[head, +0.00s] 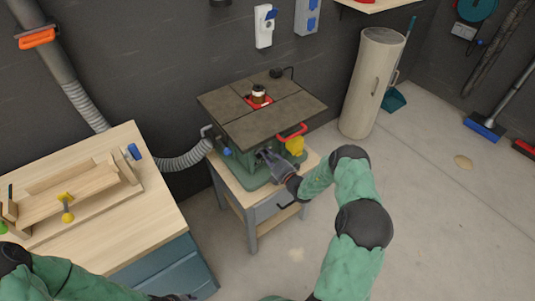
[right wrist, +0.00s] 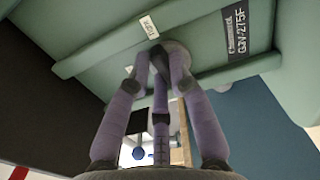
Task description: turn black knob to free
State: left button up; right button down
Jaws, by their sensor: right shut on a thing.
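The black knob (right wrist: 158,58) sits on a round grey base on the green machine body (right wrist: 100,45). A small white label (right wrist: 149,26), which seems to read "Tight", is beside it. My right gripper (right wrist: 158,75) has its fingers closed around the knob and touching it. In the head view my right gripper (head: 267,157) reaches the front of the green machine (head: 236,163) under its dark table top, and hides the knob there. My left gripper (head: 176,297) shows only partly at the bottom edge, away from the machine; its fingers are unclear.
A red handle (head: 291,132) and a yellow part (head: 295,146) are just right of my right gripper. The machine stands on a small wooden-topped stand (head: 249,192). A workbench (head: 110,240) is at left, a beige cylinder (head: 372,85) behind right. The floor at right is mostly clear.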

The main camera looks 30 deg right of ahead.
jog(key=shift+f+m, duration=0.15)
jog(key=shift+m, duration=0.55)
jog(key=c, duration=1.1)
grip_release()
jog(key=shift+s+d, duration=0.1)
jog(key=shift+s, duration=0.05)
jog(key=s, duration=1.1)
jog(key=shift+s+d, duration=0.35)
jog(key=shift+d, duration=0.05)
